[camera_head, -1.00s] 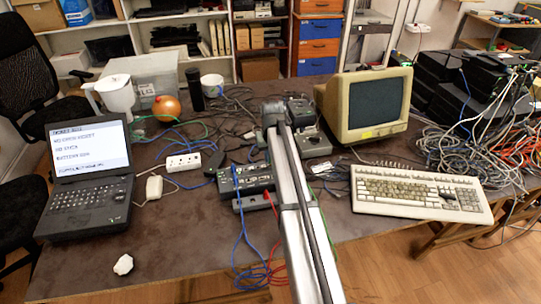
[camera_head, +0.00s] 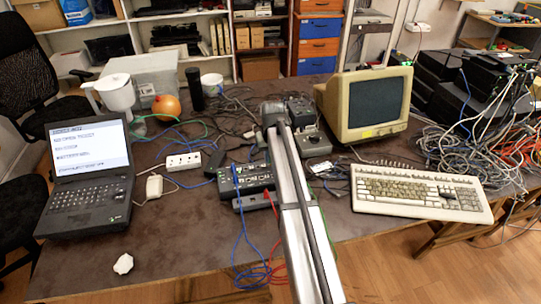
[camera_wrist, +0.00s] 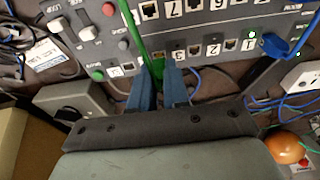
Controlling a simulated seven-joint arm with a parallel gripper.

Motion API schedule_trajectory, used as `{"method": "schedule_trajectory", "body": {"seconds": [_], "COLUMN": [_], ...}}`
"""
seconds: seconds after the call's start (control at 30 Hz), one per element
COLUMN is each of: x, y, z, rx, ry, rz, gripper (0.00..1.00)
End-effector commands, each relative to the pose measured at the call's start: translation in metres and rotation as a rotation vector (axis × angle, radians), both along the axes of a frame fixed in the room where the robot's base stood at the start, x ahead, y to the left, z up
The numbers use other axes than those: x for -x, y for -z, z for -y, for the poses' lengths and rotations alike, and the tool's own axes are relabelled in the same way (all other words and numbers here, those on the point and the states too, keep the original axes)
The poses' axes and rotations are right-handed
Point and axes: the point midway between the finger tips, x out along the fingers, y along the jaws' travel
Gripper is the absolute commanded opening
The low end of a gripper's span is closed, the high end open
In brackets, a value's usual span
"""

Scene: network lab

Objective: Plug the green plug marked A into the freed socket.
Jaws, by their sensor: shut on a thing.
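In the wrist view my gripper (camera_wrist: 160,88) is shut on the green plug (camera_wrist: 158,70), which sits between its two blue fingers. A green cable (camera_wrist: 130,28) rises from the plug across the panel. The plug's tip is at the lower row of sockets on the network box (camera_wrist: 205,28), beside the label 3; whether it is inside a socket I cannot tell. The mark A is not readable. A blue plug (camera_wrist: 275,45) is at the box's right end, near label 1. In the head view the box (camera_head: 246,180) shows left of my arm, which hides my gripper.
A panel with knobs and switches (camera_wrist: 84,32) lies left of the sockets in the wrist view. In the head view a laptop (camera_head: 88,175), power strip (camera_head: 184,161), keyboard (camera_head: 420,192) and monitor (camera_head: 368,105) stand around. Loose cables crowd the table; its front left is mostly clear.

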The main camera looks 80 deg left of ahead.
Motion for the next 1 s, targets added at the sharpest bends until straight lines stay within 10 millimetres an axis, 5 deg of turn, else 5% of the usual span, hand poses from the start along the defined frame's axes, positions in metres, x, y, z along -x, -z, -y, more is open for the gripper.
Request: {"method": "schedule_trajectory", "body": {"seconds": [1.0], "x": [0.0], "y": [0.0088], "z": [-0.0001], "rx": [0.0], "ry": [0.0], "rz": [0.0], "gripper": [0.0]}}
